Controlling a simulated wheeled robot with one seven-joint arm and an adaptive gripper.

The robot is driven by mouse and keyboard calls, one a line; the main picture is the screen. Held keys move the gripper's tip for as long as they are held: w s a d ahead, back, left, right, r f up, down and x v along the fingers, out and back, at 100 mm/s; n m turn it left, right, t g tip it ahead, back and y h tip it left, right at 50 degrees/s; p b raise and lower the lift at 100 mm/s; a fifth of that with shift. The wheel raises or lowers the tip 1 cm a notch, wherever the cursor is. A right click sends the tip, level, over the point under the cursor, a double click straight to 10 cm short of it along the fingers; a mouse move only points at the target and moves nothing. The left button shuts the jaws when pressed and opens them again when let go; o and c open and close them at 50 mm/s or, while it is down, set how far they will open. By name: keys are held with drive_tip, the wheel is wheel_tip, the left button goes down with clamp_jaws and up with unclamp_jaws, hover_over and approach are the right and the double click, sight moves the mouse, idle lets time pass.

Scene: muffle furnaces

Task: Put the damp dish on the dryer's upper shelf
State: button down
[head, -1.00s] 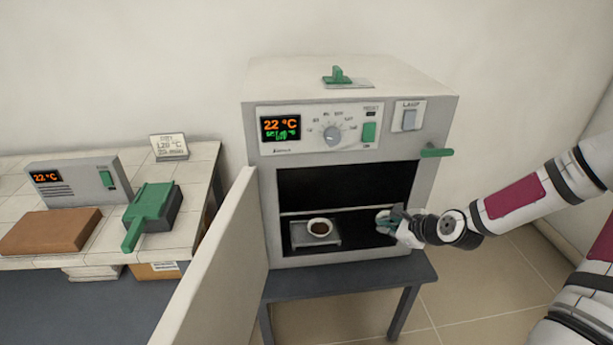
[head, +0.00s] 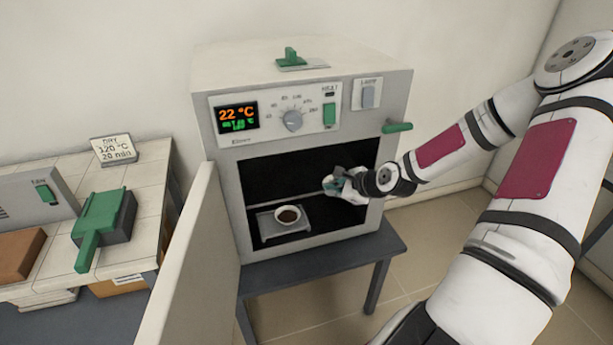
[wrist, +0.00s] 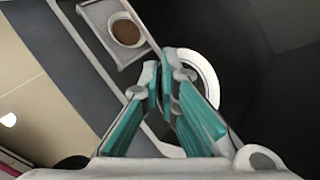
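A white dish with brown contents (head: 288,215) stands upright on a small grey plate (head: 270,233) low in the open dryer (head: 225,185). The dish (wrist: 126,31) and plate (wrist: 93,12) also show at the top of the wrist view. The upper shelf (head: 262,205) shows as a thin pale edge across the dark chamber. My gripper (head: 330,183) is at the chamber's right side, right of and above the dish, apart from it. In the wrist view its teal fingers (wrist: 159,76) converge closely; any grip is unclear. A white ring (wrist: 208,78) shows behind them, partly hidden.
The dryer door (head: 195,265) stands open at the left. The dryer rests on a dark stand (head: 335,262). On the tiled bench are a green-handled block (head: 103,215), a sign (head: 114,149) and a brown brick (head: 18,255).

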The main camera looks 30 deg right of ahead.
sight(310, 185)
drive_tip(key=w, duration=0.6)
drive_tip(key=w+a+b, duration=0.1)
drive_tip(key=w, duration=0.2)
drive_tip(key=shift+w, duration=0.3)
drive_tip(key=shift+f, duration=0.3)
drive_tip(key=shift+f, duration=0.15)
drive_tip(key=c, duration=1.8)
unclamp_jaws()
